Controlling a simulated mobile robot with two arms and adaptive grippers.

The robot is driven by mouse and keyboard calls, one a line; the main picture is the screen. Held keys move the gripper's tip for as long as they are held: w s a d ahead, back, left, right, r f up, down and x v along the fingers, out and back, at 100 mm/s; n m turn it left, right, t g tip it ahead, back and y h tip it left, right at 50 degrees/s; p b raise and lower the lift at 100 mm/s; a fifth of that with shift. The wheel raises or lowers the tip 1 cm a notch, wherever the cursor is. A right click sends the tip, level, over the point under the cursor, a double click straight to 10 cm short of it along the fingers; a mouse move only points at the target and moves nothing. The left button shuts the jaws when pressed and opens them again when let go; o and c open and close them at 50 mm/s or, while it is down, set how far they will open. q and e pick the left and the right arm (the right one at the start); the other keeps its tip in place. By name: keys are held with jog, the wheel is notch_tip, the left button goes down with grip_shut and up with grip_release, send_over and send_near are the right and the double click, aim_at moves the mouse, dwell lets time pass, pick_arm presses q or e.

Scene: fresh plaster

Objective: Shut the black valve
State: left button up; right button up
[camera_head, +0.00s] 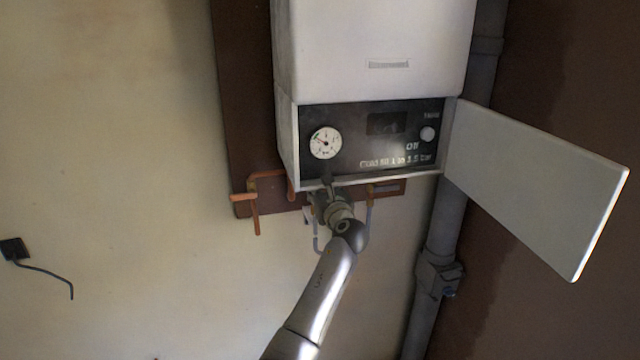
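A white boiler (375,50) hangs on the wall with its control panel (385,150) exposed. My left arm comes up from the bottom edge, left of centre. Its gripper (327,188) is at the boiler's lower edge, below the round gauge (326,143), among the pipes. I cannot make out its fingertips clearly, nor whether they hold anything. I cannot clearly pick out the black valve; the gripper and wrist cover part of the area under the boiler. My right gripper is not in view.
The white flap (540,185) stands open to the right. Copper pipes (256,205) and a grey pipe (370,205) run below the boiler. A thick grey pipe (450,225) passes at right. A black socket with a cable (14,249) is at far left. The wall between is bare.

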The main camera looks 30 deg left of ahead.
pick_arm(q)
grip_shut()
jog(key=c, duration=0.7)
grip_release()
jog(key=n+b, duration=0.1)
jog(key=n, duration=0.1)
jog(key=s+f+n+b, duration=0.1)
jog(key=a+n+b, duration=0.1)
jog(key=n+b, duration=0.1)
jog(key=shift+s+f+n, duration=0.15)
jog(key=shift+s+n, duration=0.15)
jog(key=shift+s, duration=0.05)
jog(key=shift+s+n+b, duration=0.25)
jog(key=shift+n+b, duration=0.1)
jog(key=shift+n, duration=0.25)
grip_shut()
jog(key=shift+s+a+n, duration=0.15)
jog(key=shift+a+n, duration=0.1)
jog(key=shift+n, duration=0.35)
